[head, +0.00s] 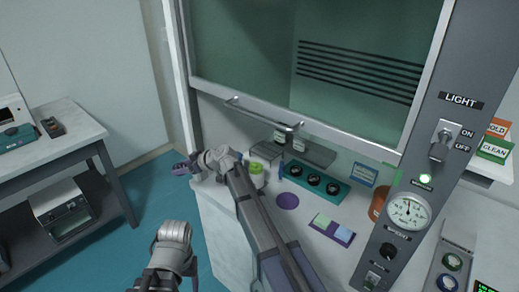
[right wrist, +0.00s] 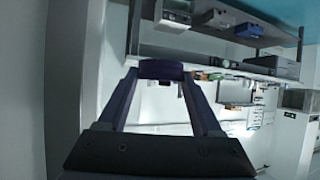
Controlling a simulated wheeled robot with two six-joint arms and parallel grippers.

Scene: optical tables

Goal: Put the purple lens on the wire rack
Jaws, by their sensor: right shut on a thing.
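My right gripper (head: 181,167) is at the left end of the hood counter, in front of the sash frame. In the right wrist view its two fingers (right wrist: 160,74) stand apart and are shut on a dark purple piece that spans the fingertips, seen edge-on. I take it to be the purple lens (right wrist: 160,69). In the head view it is too small to tell from the fingers. Part of my left arm shows at the bottom of the head view, but its fingers do not. I cannot make out a wire rack for certain in either view.
The raised sash handle (head: 262,117) hangs above. A side table (head: 60,135) stands at left.

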